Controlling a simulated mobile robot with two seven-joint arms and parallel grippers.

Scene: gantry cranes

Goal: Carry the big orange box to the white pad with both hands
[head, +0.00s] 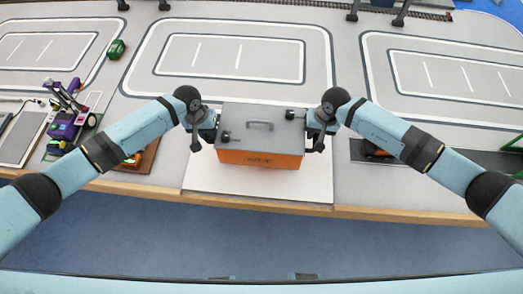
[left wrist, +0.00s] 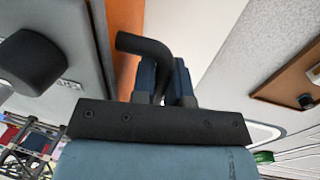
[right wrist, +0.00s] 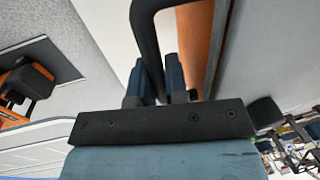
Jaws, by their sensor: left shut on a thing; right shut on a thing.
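The big orange box (head: 258,158) has a grey lid with a handle on top. In the head view it appears over or on the white pad (head: 215,183), which shows in front of it and to its sides. I cannot tell whether it touches the pad. My left gripper (head: 217,134) is shut on the dark handle (left wrist: 143,46) at the box's left side. My right gripper (head: 308,135) is shut on the dark handle (right wrist: 146,40) at its right side. The fingertips are partly hidden in the head view.
A purple machine (head: 66,122) and a brown tray (head: 147,158) stand to the left. A dark mat (head: 455,158) lies on the right. A small green block (head: 116,49) is at the back left. The table's front edge (head: 370,213) is close to the pad.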

